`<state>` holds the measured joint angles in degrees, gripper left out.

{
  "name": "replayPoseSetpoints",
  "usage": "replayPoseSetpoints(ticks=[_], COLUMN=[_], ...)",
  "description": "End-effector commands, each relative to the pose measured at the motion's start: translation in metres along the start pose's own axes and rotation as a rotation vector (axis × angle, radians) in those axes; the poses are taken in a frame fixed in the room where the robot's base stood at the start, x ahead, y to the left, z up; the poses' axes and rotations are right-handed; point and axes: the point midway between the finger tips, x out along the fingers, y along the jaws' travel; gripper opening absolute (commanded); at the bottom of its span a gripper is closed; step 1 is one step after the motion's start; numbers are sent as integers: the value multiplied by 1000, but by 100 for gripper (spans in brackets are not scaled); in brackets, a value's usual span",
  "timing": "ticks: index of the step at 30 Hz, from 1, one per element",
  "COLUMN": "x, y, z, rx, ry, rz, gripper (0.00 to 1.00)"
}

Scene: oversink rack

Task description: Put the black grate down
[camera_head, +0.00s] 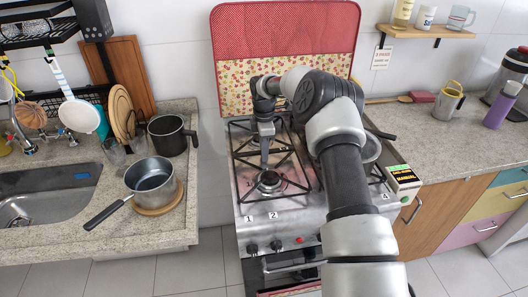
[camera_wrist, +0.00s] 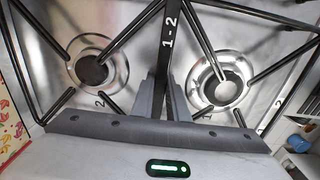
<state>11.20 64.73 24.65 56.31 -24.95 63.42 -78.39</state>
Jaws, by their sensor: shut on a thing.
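The black grate (camera_head: 241,160) is over the left half of the stove (camera_head: 244,213), above the two left burners. In the wrist view its centre bar (camera_wrist: 170,40), marked "1-2", runs up from between my fingers. My gripper (camera_head: 265,160) points down and is shut on this centre bar; it also shows in the wrist view (camera_wrist: 161,98). The front left burner (camera_head: 269,182) shows through the grate's bars. In the wrist view one burner (camera_wrist: 91,71) lies left of the bar and another (camera_wrist: 221,87) right. I cannot tell whether the grate's feet touch the stove top.
My arm hides much of the stove's right half. A pan handle (camera_head: 381,134) shows there beside my arm. A patterned stove lid (camera_head: 285,50) stands upright behind.

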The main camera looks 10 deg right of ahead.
Motion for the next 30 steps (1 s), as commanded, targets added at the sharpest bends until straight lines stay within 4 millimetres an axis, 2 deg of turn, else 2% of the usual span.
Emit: replayPoseSetpoints(ticks=[6, 7, 10, 18, 22, 26, 30], x=[3, 4, 3, 3, -5, -25, -57], y=[0, 0, 0, 0, 0, 1, 1], z=[0, 0, 0, 0, 0, 0, 0], rx=[1, 1, 0, 0, 0, 1, 0], ry=[0, 0, 0, 0, 0, 0, -1], rz=[2, 0, 0, 0, 1, 4, 5], gripper=[0, 15, 32, 32, 32, 32, 32])
